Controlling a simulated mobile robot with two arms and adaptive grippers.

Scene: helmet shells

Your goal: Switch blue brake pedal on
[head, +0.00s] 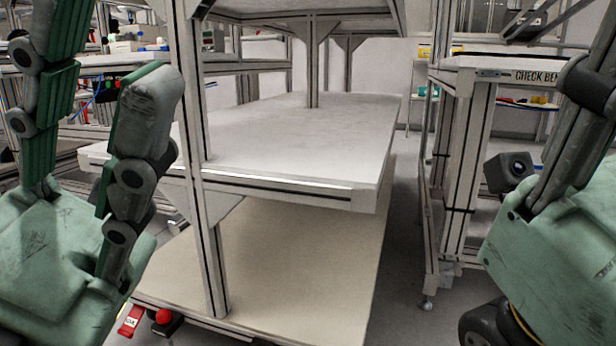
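No blue brake pedal shows in the head view. At the foot of the shelf cart (300,188), at the lower left, a red pedal-like piece (130,321) with a pale label sticks out by the floor. A small red round part (162,316) is beside it. My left gripper (106,52) is at the left, fingers pointing up and spread wide apart, empty, in front of the cart's left side and above the red piece. My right gripper (590,85) is at the right edge; only part shows, and its fingertips are cut off.
The cart's middle shelf and beige lower deck (290,270) are bare. An upright post (205,220) stands near my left gripper. A bench (470,150) labelled "CHECK BEN…" stands at the right, with a strip of grey floor (405,240) between it and the cart.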

